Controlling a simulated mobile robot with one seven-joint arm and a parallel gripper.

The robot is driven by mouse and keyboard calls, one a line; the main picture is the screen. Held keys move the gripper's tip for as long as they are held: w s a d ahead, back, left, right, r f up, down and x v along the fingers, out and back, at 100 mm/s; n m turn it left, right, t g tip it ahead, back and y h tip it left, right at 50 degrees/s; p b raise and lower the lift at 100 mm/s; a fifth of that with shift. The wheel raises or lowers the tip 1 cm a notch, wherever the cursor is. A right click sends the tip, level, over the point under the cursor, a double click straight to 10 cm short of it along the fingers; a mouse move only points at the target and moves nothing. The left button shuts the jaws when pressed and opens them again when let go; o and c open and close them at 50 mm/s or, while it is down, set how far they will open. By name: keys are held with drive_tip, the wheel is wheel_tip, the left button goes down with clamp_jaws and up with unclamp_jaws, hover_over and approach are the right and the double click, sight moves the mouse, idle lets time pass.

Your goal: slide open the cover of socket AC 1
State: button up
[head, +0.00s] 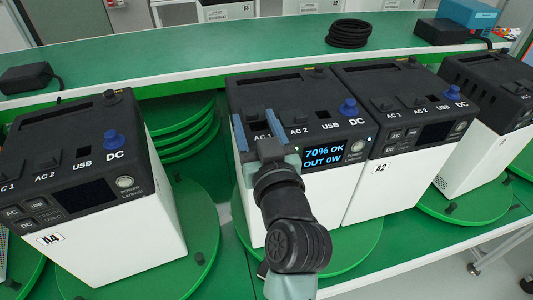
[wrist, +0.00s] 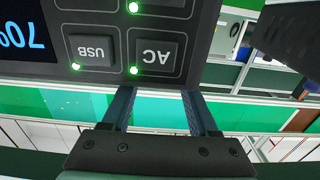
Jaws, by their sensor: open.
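The middle power station (head: 290,90) has a lit display reading "70% OK OUT 0W". Its AC 1 socket cover (head: 257,125) is a dark block on the top left, partly hidden by my gripper. Whether the cover is shut cannot be told. My gripper (head: 254,127) is open, its two blue fingers on either side of the AC 1 area in the head view. Contact cannot be told. In the wrist view, the fingers (wrist: 158,105) reach the edge of the upside-down front panel by the AC button (wrist: 155,52); no socket cover shows there.
The AC 2 cover (head: 294,118) and a blue DC knob (head: 349,107) share the middle unit's top. Unit A2 (head: 400,150) stands close on the right, unit A4 (head: 110,205) on the left. A black cable coil (head: 349,34) lies on the rear green bench.

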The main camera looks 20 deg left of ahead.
drive_tip(key=b+v, duration=0.2)
drive_tip(key=v, duration=0.8)
drive_tip(key=shift+c, duration=0.3)
